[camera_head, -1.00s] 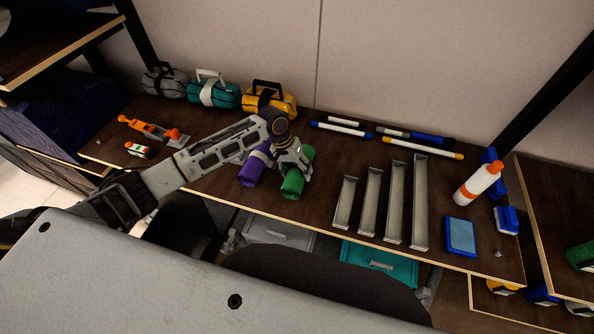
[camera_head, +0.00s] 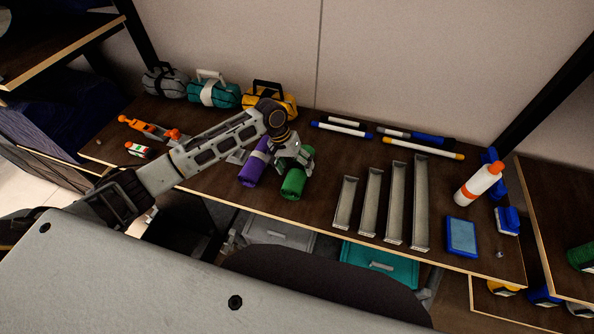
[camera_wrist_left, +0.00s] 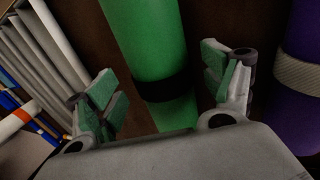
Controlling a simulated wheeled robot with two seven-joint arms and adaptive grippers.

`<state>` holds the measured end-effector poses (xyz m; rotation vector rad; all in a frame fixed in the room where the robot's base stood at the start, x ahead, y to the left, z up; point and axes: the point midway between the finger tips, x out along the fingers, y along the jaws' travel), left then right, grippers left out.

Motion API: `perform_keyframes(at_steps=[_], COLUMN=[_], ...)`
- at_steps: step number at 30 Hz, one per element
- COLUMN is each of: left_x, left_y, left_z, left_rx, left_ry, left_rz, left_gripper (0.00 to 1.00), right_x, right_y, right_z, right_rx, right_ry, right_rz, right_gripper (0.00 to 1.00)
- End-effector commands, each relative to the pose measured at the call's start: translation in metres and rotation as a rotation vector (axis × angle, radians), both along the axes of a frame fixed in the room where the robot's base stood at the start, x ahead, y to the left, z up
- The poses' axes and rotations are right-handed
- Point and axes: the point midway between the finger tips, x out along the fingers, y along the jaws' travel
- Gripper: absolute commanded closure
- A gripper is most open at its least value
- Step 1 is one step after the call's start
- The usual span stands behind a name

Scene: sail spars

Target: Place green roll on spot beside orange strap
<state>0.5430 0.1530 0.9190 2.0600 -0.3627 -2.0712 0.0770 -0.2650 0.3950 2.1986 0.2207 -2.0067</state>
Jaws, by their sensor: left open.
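The green roll (camera_head: 294,184) lies on the dark table between the purple roll (camera_head: 252,170) and the metal channels. In the left wrist view the green roll (camera_wrist_left: 148,48) has a black band around its middle. My left gripper (camera_head: 290,152) is over the far part of the green roll, open. In the left wrist view its fingers (camera_wrist_left: 163,85) stand on either side of the roll; I cannot tell whether they touch it. The orange strap (camera_head: 150,130) lies at the table's left end. My right gripper is not in view.
The purple roll with a grey band lies close beside the green one. Grey, teal and yellow bags (camera_head: 270,99) stand along the back. Several metal channels (camera_head: 396,205) lie to the right.

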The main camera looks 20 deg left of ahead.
Motion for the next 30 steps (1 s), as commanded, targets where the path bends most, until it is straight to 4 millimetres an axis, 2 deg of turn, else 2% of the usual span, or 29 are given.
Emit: perform_keyframes(at_steps=[12, 18, 24, 30], left_x=[0.001, 0.002, 0.001, 0.001], left_y=[0.019, 0.026, 0.030, 0.030], left_z=[0.059, 0.081, 0.091, 0.092], left_rx=[0.000, 0.000, 0.000, 0.000], left_ry=[-0.002, -0.001, 0.000, 0.000], left_rz=[0.001, -0.001, 0.000, 0.000], left_gripper=[0.18, 0.18, 0.18, 0.18], right_x=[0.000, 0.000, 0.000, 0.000], right_y=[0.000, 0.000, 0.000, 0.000], right_z=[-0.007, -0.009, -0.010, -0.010], right_rx=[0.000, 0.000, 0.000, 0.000], right_ry=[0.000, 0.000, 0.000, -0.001], right_rz=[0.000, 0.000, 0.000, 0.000], right_gripper=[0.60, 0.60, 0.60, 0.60])
